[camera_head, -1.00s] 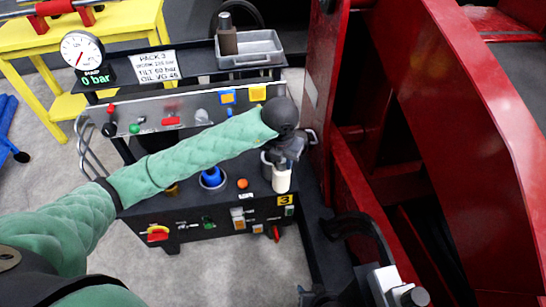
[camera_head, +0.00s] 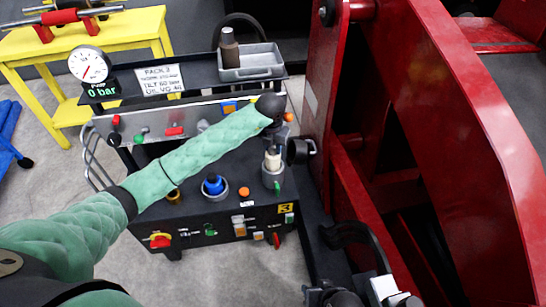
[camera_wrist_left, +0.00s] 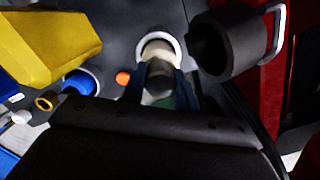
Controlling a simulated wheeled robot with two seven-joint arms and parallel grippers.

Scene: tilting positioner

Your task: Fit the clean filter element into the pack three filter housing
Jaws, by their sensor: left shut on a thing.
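The clean filter element (camera_head: 272,160) is pale cream and upright, with a darker top. My left gripper (camera_head: 273,148) is shut on its upper part. The pack three filter housing (camera_head: 273,181), a grey cup on the black pack, is directly below the element. The element's lower end is at or inside the housing mouth; how deep I cannot tell. In the left wrist view the element (camera_wrist_left: 158,66) lies between the fingers (camera_wrist_left: 160,88), within the pale ring of the housing (camera_wrist_left: 148,44). My right gripper (camera_head: 335,297) is partly seen at the bottom edge; its jaws are unclear.
A dark hollow cylinder (camera_head: 300,150) stands right of the housing and close to my left gripper. A brown cylinder (camera_head: 229,50) stands in the grey tray (camera_head: 262,69). The red steel frame (camera_head: 320,100) bounds the right.

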